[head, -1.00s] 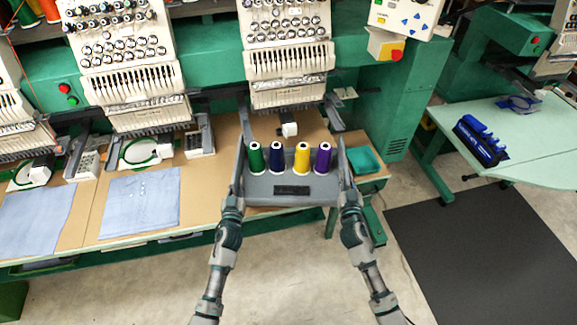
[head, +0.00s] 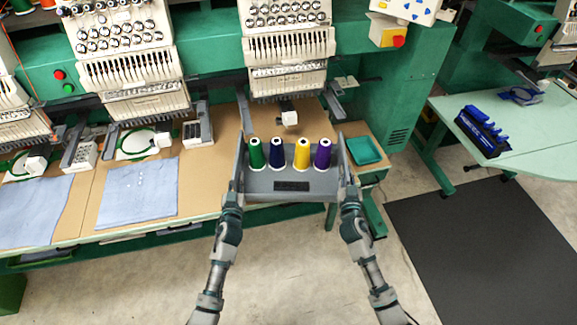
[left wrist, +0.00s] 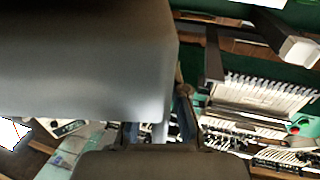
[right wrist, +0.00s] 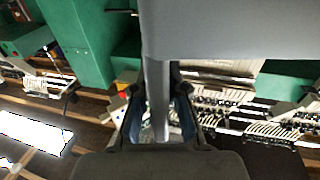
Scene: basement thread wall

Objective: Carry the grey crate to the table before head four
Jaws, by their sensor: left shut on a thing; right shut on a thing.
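The grey crate (head: 265,188) is held level between my two grippers in the head view, with green, navy, yellow and purple thread cones standing in it. My left gripper (head: 236,192) is shut on its left end wall, and my right gripper (head: 347,190) is shut on its right end wall. The crate's grey wall also fills much of the left wrist view (left wrist: 85,60) and the top of the right wrist view (right wrist: 220,28). Behind the crate is the brown machine table (head: 225,133) under an embroidery head (head: 288,48). Head numbers are not readable.
Light blue cloths (head: 138,192) lie on the table to the left. A pale green table (head: 530,130) with a blue rack (head: 483,132) stands at right, beyond a dark floor mat (head: 480,245).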

